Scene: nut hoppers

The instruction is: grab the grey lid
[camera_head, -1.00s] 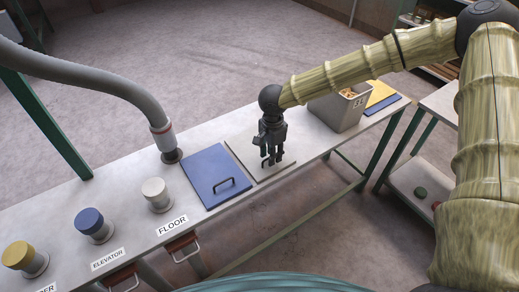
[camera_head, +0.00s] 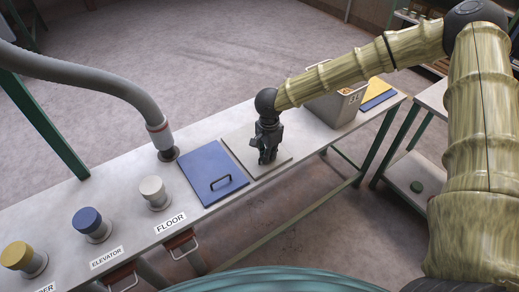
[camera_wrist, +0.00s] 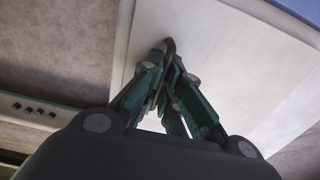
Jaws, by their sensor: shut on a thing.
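The grey lid (camera_head: 236,140) lies flat on the table, to the right of the blue lid (camera_head: 205,168). It also shows as a pale panel in the wrist view (camera_wrist: 245,85). My gripper (camera_head: 267,158) is over the grey lid, pointing down. In the wrist view my gripper (camera_wrist: 170,60) has its fingers closed on the lid's dark handle (camera_wrist: 167,45). The handle is mostly hidden by the fingers. I cannot tell any gap between the lid and the table.
A grey bin (camera_head: 338,104) stands to the right on the table, with a yellow lid (camera_head: 376,90) behind it. A grey hose (camera_head: 120,88) comes down to the left of the blue lid. Blue (camera_head: 90,222), white and yellow knobs stand further left.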

